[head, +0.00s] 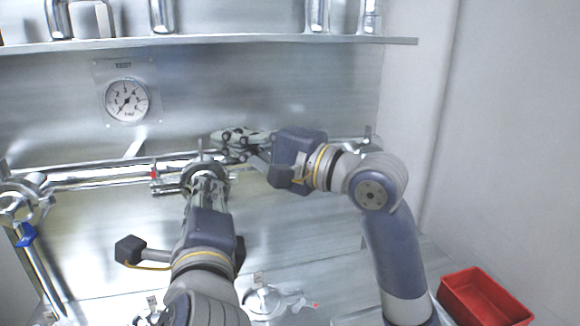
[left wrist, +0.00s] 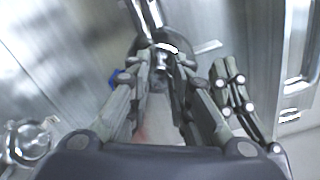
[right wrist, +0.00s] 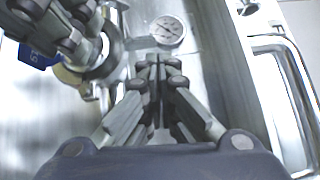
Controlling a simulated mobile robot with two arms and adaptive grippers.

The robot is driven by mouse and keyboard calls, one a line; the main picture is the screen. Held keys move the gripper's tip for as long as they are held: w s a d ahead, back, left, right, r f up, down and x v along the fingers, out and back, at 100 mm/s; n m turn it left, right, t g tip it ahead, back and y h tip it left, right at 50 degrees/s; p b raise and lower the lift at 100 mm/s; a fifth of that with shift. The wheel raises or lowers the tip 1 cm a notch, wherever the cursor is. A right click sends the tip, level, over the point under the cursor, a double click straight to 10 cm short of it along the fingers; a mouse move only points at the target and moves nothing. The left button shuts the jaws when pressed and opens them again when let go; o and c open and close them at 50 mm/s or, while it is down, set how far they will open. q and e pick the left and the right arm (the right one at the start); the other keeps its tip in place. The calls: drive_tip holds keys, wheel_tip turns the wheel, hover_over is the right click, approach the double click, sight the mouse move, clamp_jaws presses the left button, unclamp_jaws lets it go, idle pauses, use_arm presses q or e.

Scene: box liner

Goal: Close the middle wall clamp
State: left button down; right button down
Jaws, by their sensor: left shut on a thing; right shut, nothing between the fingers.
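The middle wall clamp (head: 203,166) sits on the horizontal wall pipe, mostly hidden behind my left gripper. In the right wrist view its ring (right wrist: 108,62) shows, with a blue handle part (right wrist: 38,56) beside it. My left gripper (head: 206,172) is shut on the clamp; in the left wrist view its fingertips (left wrist: 160,62) meet at a dark rounded part, with a blue bit (left wrist: 114,77) to the left. My right gripper (head: 225,142) is shut and empty, just above and right of the clamp. Its closed tips (right wrist: 157,62) point toward the wall. Whether the clamp is fully closed is hidden.
A pressure gauge (head: 127,100) is on the wall above the pipe (head: 90,174). Another clamp with a blue handle (head: 26,235) is at the left. A shelf (head: 230,42) runs above. Loose clamp parts (head: 268,300) lie below. A red bin (head: 484,298) is at the lower right.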

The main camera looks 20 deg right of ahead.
drive_tip(key=w+d+v, duration=0.1)
drive_tip(key=v, duration=1.1)
drive_tip(key=shift+w+d+r, duration=0.2)
drive_tip(key=shift+d+r, duration=0.1)
